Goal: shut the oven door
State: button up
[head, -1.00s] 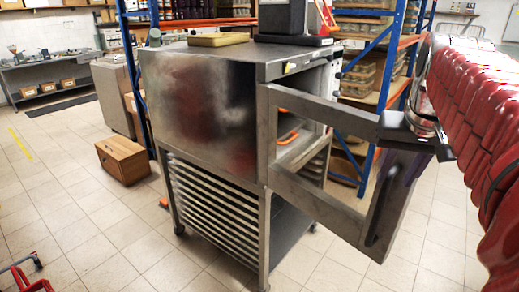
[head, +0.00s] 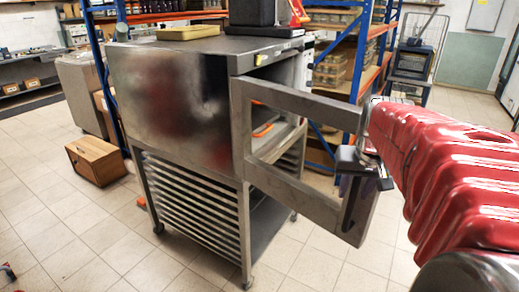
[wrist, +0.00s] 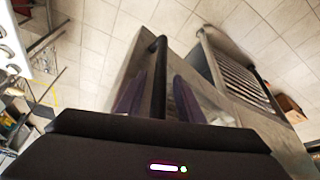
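The steel oven (head: 175,95) stands on a rack stand in the head view. Its door (head: 285,97), a steel frame around a window opening, stands wide open to the right. The dark upright handle bar (head: 351,207) is near the door's outer edge. My gripper (head: 352,180) is at the upper part of this handle. In the wrist view, the two purplish fingers of my gripper (wrist: 158,97) are apart, with the handle bar (wrist: 158,75) between them. I see a gap on each side of the bar. The fingertips are partly hidden by the arm in the head view.
A yellow tray (head: 188,33) and a dark machine (head: 253,14) stand on the oven. A wooden box (head: 95,158) is on the floor at left. Blue and orange shelving (head: 362,50) stands behind. The tiled floor (head: 315,262) in front of the door is clear.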

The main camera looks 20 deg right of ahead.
jog(key=shift+f, duration=0.25)
jog(key=shift+c, duration=0.4)
grip_shut()
jog(key=shift+w+d, duration=0.1)
jog(key=shift+d, duration=0.1)
jog(key=shift+a, duration=0.1)
